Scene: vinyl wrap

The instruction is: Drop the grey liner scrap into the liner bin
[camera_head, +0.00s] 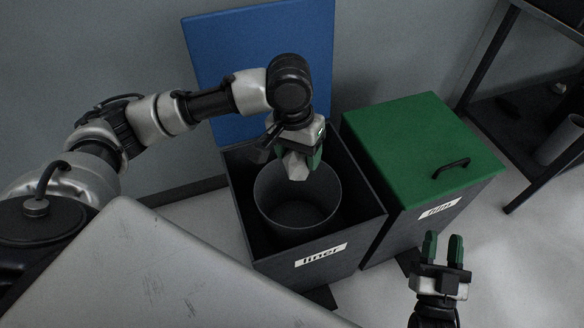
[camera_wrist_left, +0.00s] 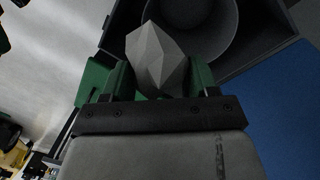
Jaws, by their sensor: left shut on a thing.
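The grey liner scrap (camera_head: 297,166) is a crumpled, faceted piece. My left gripper (camera_head: 300,158) is shut on it and holds it over the open liner bin (camera_head: 345,226), above the far part of the round inner bucket (camera_head: 268,184). In the left wrist view the scrap (camera_wrist_left: 156,60) sits between the green fingers of my left gripper (camera_wrist_left: 150,82), with the bucket (camera_wrist_left: 228,38) beyond it. The bin's blue lid (camera_head: 262,60) stands raised at the back. My right gripper (camera_head: 442,250) is open and empty at the lower right.
A second bin (camera_head: 420,215) marked "film" stands right beside the liner bin, its green lid (camera_head: 425,145) closed. A dark shelf rack (camera_head: 490,55) is at the upper right. A scratched grey surface (camera_head: 150,275) fills the lower left. Floor is clear at the lower right.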

